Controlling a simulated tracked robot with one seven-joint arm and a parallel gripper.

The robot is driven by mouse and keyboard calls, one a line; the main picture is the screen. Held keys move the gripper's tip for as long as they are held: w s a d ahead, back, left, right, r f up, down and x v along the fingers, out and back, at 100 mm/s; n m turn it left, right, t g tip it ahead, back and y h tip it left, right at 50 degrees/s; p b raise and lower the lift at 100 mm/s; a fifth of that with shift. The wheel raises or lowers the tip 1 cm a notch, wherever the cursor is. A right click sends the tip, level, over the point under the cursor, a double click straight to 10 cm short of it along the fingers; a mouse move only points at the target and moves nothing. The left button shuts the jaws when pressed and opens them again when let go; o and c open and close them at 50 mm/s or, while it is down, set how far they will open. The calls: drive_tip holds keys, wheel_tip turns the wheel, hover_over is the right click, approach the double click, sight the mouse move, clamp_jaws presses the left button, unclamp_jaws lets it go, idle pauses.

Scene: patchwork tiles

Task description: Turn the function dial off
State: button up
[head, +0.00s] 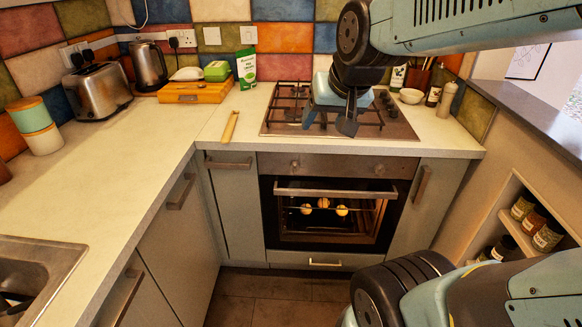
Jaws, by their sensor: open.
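The built-in oven (335,239) is under the hob, with its door shut and its inside lit. Its control panel has a small round dial (295,164) at the left and another (379,169) at the right. I cannot tell which is the function dial, nor read its markings or setting. My gripper (328,119) hangs above the front of the gas hob (275,124), higher than the panel and apart from both dials. Its dark fingers are spread and empty. It hides part of the hob.
The oven handle (336,193) sticks out below the panel. A white bowl (411,96) and bottles stand at the hob's right. The floor (270,297) before the oven looks clear.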

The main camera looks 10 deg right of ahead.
drive_tip(key=w+a+f+m+t+h, duration=0.1)
drive_tip(key=w+a+f+m+t, duration=0.2)
drive_tip(key=w+f, duration=0.65)
drive_tip(key=w+a+f+m+t, duration=0.1)
drive_tip(key=w+a+f+m, duration=0.2)
drive_tip(key=w+f+m, duration=0.65)
drive_tip(key=m+t+h, duration=0.2)
drive_tip(key=t+h, duration=0.1)
drive_tip(key=h, duration=0.2)
approach(295, 170)
drive_tip(key=a+r, duration=0.1)
drive_tip(key=a, duration=0.2)
drive_tip(key=s+f+t+h, duration=0.2)
drive_tip(key=s+f+t, duration=0.1)
drive_tip(key=s+f, duration=0.15)
drive_tip(key=x, duration=1.3)
drive_tip(key=shift+w+d+r, duration=0.15)
drive_tip(key=shift+d+r, duration=0.05)
drive_tip(key=shift+d, duration=0.15)
drive_tip(key=shift+c, duration=0.4)
